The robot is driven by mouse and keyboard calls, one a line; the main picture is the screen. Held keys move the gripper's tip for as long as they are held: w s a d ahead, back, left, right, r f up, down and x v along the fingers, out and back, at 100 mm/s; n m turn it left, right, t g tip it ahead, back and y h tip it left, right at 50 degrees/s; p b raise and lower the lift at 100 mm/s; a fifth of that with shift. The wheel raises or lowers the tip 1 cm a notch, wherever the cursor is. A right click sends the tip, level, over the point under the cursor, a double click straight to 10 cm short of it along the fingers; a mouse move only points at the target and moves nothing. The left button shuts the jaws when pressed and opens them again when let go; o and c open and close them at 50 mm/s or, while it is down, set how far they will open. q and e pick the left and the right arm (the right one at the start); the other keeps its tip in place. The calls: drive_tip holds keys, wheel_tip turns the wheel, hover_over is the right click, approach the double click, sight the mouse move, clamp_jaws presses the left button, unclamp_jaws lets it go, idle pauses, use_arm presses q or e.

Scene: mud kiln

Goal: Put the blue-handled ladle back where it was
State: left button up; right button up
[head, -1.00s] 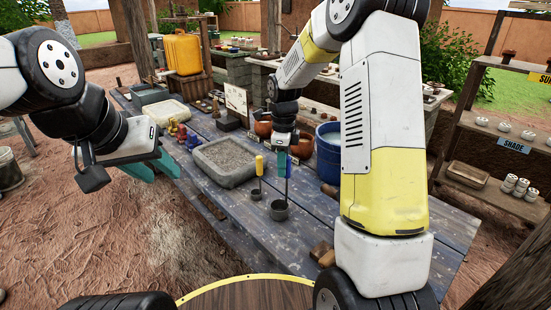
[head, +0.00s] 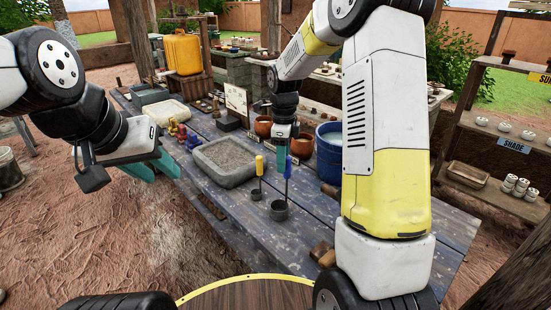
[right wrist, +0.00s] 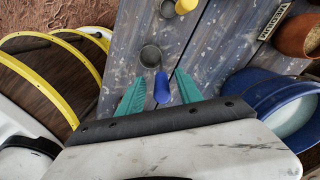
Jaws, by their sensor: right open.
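The blue-handled ladle (head: 288,168) stands upright on the table, its grey cup (head: 279,210) at the bottom. In the right wrist view its blue handle (right wrist: 162,87) shows end-on between the two teal fingers, with clear space on both sides. My right gripper (head: 283,142) is open just above the handle top and holds nothing. A yellow-handled ladle (head: 259,166) stands upright to the left of it, and its handle also shows in the right wrist view (right wrist: 185,6). My left gripper (head: 158,166) is apart from the ladles, over the table's left edge; its teal fingers look spread and empty.
The blue-grey plank table (head: 255,232) has a tray of grey grit (head: 226,160) left of the ladles. A blue bucket (head: 328,160) and terracotta pots (head: 302,146) stand on the right. Small wooden blocks (head: 322,252) lie near the front.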

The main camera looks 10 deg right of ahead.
drive_tip(key=s+d+r+n+t, duration=0.1)
drive_tip(key=s+r+n, duration=0.2)
drive_tip(key=r, duration=0.4)
drive_tip(key=s+r+n+t, duration=0.1)
drive_tip(key=s+r+n, duration=0.25)
drive_tip(key=r, duration=0.45)
drive_tip(key=s+n+t+y, duration=0.2)
drive_tip(key=s+n+t, duration=0.2)
drive_tip(key=s+n, duration=1.2)
drive_tip(key=s+r, duration=0.1)
drive_tip(key=s, duration=0.1)
drive_tip(key=shift+s+d, duration=0.15)
drive_tip(key=shift+s, duration=0.2)
